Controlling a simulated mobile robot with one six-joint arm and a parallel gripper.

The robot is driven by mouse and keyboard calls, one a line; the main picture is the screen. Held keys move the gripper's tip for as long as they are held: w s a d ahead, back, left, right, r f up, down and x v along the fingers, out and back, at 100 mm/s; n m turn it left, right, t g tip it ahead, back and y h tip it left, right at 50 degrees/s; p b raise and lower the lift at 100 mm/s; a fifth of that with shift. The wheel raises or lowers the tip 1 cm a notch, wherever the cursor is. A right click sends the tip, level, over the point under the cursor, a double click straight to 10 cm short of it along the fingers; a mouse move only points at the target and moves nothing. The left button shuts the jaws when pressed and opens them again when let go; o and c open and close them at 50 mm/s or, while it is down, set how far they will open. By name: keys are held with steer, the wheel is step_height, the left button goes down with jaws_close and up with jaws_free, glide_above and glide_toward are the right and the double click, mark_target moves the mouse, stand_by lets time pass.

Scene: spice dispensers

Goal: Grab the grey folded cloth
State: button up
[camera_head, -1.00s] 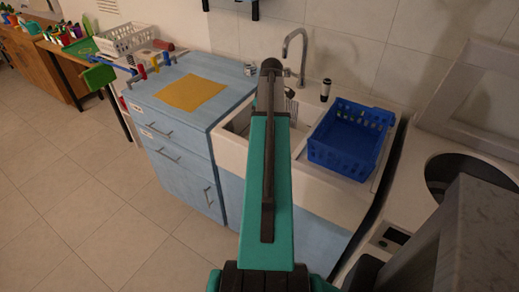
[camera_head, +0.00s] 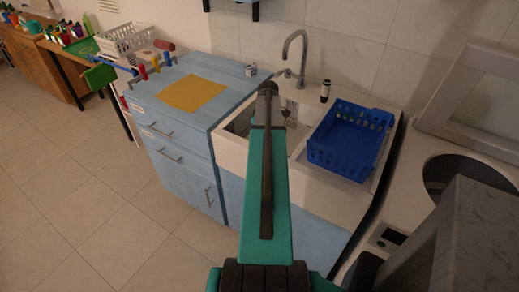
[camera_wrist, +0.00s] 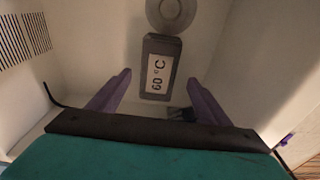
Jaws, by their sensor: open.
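I cannot make out a grey folded cloth for certain in either view. In the wrist view my gripper (camera_wrist: 160,76) is open, its two purple fingers apart with nothing held between them. Beyond and between the fingers is a dark grey block with a "60 °C" display (camera_wrist: 160,72), in the pale sink basin. In the head view my arm reaches over the sink (camera_head: 232,146), and its own links hide the gripper's fingers. A small grey item (camera_head: 251,70) sits on the blue counter behind the sink's left edge; I cannot tell what it is.
A blue crate (camera_head: 345,157) stands on the sink's right side. The faucet (camera_head: 300,50) rises behind the basin, with a small black-and-white bottle (camera_head: 325,91) beside it. A yellow cloth (camera_head: 192,92) lies flat on the blue counter (camera_head: 217,113). A round drain (camera_wrist: 171,12) shows in the wrist view.

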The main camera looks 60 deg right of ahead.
stand_by(0.3)
steer(key=shift+w+d+f+p, duration=0.15)
steer(key=shift+f+p, duration=0.3)
steer(key=shift+f, duration=0.3)
steer(key=shift+w+f+p, duration=0.15)
steer(key=shift+f+p, duration=0.3)
steer(key=shift+f, duration=0.3)
steer(key=shift+w+f, duration=0.1)
steer(key=shift+f, duration=1)
steer(key=c, duration=1.2)
steer(key=shift+r, duration=0.15)
steer(key=shift+r+b, duration=1.15)
steer(key=shift+r, duration=3.75)
